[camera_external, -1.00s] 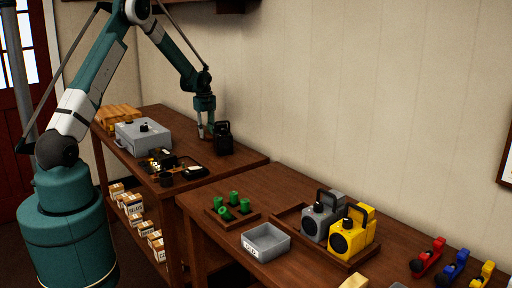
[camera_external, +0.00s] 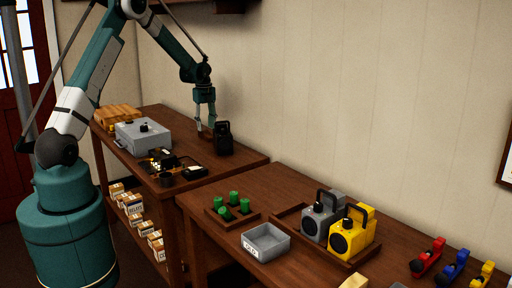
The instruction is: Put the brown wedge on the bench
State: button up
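My gripper (camera_external: 205,130) points down over the back part of the left bench (camera_external: 240,161), just left of a black lantern-like object (camera_external: 224,139). Its two fingers show a gap between them. A small brownish patch (camera_external: 206,134) shows at the fingertips. It may be the brown wedge, but it is too small and dark to be sure. I cannot tell whether the fingers grip it or whether it touches the bench top.
A grey box (camera_external: 143,138), a wooden block stack (camera_external: 118,114) and small dark parts (camera_external: 190,172) crowd the left bench. The right bench holds a grey bin (camera_external: 266,242), green cylinders (camera_external: 234,198) in a rack, and grey (camera_external: 317,222) and yellow (camera_external: 352,238) lanterns.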

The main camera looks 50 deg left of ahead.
aim_at(206, 132)
notch_tip(206, 132, up, 8)
dwell(0.4)
jog(key=shift+f, duration=0.1)
dwell(0.5)
jog(key=s+d+r+n+t, duration=0.1)
jog(key=s+d+r+n, duration=0.2)
jog(key=s+d+r, duration=0.35)
jog(key=s+d+r+n+t, duration=0.1)
jog(key=s+d+r+n, duration=0.15)
jog(key=d+r, duration=0.75)
jog(key=s+d+r+n+t, duration=0.1)
jog(key=s+d+r+n, duration=0.3)
jog(key=d, duration=0.7)
jog(key=s+d+n+t, duration=0.1)
jog(key=s+d+n, duration=0.1)
jog(key=s+d, duration=0.4)
jog(key=s+d+f+n+t, duration=0.1)
jog(key=s+d+n, duration=0.2)
jog(key=s, duration=0.9)
jog(key=s+d+n+t, duration=0.2)
jog(key=s+d+n, duration=0.1)
jog(key=s+d, duration=0.6)
jog(key=shift+s+d+f, duration=0.2)
jog(key=shift+f, duration=0.15)
